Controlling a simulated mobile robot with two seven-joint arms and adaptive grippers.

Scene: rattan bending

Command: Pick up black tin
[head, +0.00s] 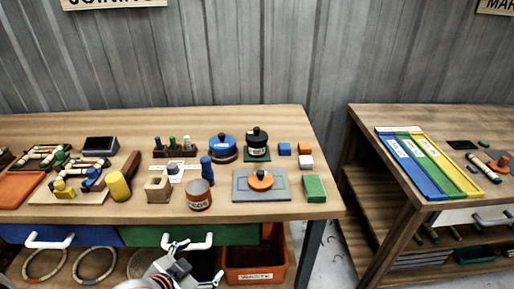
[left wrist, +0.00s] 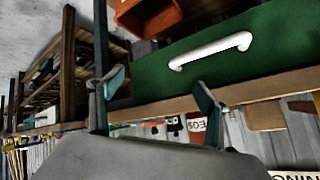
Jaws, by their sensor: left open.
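The black tin (head: 257,142) is a short round tin with a knob on top and a white label. It stands upright on a green base near the back right of the left table, in the head view. My left gripper (head: 192,264) is low in front of that table's green drawer, well below and to the left of the tin. In the left wrist view my left gripper (left wrist: 152,98) has its fingers spread with nothing held between them. My right gripper is not in view.
An orange-topped piece (head: 260,181) sits in front on a grey plate. The green drawer's white handle (left wrist: 210,51) juts out near my left gripper.

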